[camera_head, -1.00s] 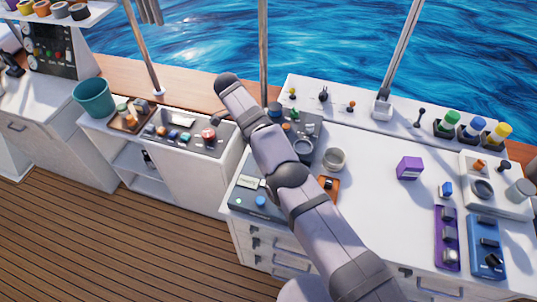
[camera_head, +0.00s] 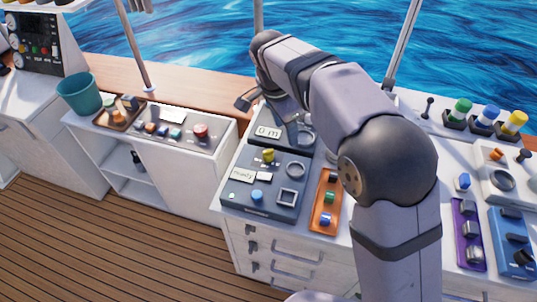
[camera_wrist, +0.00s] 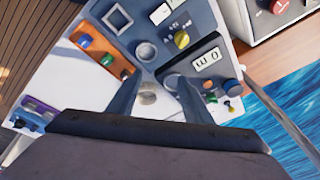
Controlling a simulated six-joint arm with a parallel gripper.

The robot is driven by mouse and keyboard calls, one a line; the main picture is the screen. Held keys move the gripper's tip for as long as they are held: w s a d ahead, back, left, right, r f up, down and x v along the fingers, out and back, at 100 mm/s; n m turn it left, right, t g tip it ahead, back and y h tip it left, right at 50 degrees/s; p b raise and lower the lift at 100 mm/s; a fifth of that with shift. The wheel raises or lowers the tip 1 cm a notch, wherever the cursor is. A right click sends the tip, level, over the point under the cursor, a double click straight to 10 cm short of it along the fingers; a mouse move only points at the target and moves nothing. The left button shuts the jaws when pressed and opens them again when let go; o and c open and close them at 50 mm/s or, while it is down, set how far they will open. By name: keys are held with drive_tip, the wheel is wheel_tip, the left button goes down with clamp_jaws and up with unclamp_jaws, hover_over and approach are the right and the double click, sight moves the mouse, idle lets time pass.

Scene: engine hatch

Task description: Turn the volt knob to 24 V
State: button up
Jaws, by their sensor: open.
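A yellow knob (camera_head: 268,155) stands on the blue-grey panel (camera_head: 262,205) in the head view, and it also shows in the wrist view (camera_wrist: 181,39). Small marks sit beside it in the wrist view, too small to read surely; I take it for the volt knob. My gripper (camera_wrist: 160,76) is open and empty, its two fingers spread over the console. In the head view my gripper (camera_head: 268,115) is above the panel with the "0 m" display (camera_head: 267,132), behind the yellow knob and apart from it. My arm partly hides that rear panel.
A blue button (camera_head: 257,195) and a square frame (camera_head: 288,198) share the knob's panel. An orange strip (camera_head: 325,205) with coloured blocks lies to its right. A lower console with a red button (camera_head: 200,131) is to the left. A round cup-like thing (camera_wrist: 147,98) shows between the fingers.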

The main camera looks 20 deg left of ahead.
sight(268, 152)
drive_tip(key=s+f+n, duration=0.1)
drive_tip(key=f+n, duration=0.1)
drive_tip(key=f, duration=0.1)
drive_tip(key=s+f+n, duration=0.1)
drive_tip(key=f+n, duration=0.1)
drive_tip(key=f, duration=0.1)
drive_tip(key=f+n+y, duration=0.1)
drive_tip(key=f+n, duration=0.2)
drive_tip(key=shift+s+a, duration=0.35)
drive_tip(key=shift+s, duration=0.05)
drive_tip(key=w+a+n, duration=0.1)
drive_tip(key=n, duration=0.1)
drive_tip(key=w+a+n+t+y, duration=0.1)
drive_tip(key=n, duration=0.1)
drive_tip(key=w+a+r+n, duration=0.1)
drive_tip(key=n, duration=0.1)
drive_tip(key=shift+a+n+y, duration=0.25)
drive_tip(key=shift+n+y, duration=0.15)
drive_tip(key=shift+p+x, duration=1.4)
drive_tip(key=shift+x, duration=2.25)
drive_tip(key=shift+w, duration=0.1)
